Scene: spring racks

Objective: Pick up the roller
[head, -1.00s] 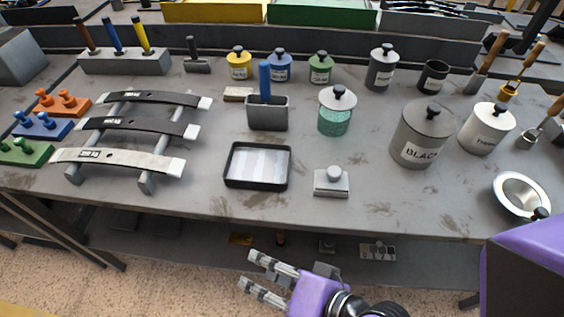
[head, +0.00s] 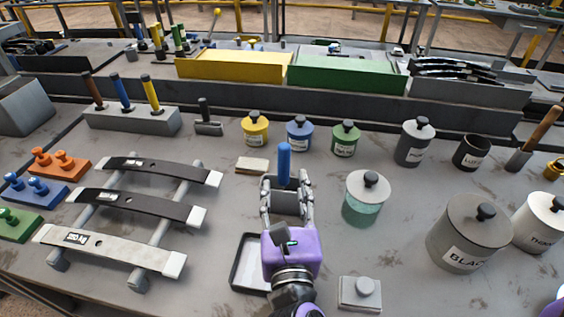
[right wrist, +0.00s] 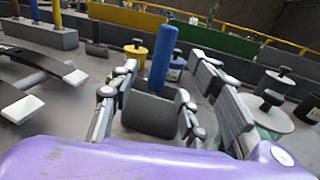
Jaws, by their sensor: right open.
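The roller (head: 287,196) has a wide grey body and an upright blue handle (head: 284,163), and stands on the grey workbench. My right gripper (head: 286,190) is open, with its fingers on either side of the grey body. In the right wrist view the roller's grey body (right wrist: 150,115) stands between the spread fingers, with the blue handle rising above them. I cannot tell whether either finger touches it. The roller's lower front is partly hidden by the gripper in the head view. My left gripper is not in view.
A black-rimmed tray (head: 240,275) lies under my right wrist. A lidded teal jar (head: 362,205) stands close on the right. A small block (head: 252,165) lies to the left, and a rack of curved bars (head: 140,205) is farther left. A grey block with a knob (head: 360,293) is at front right.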

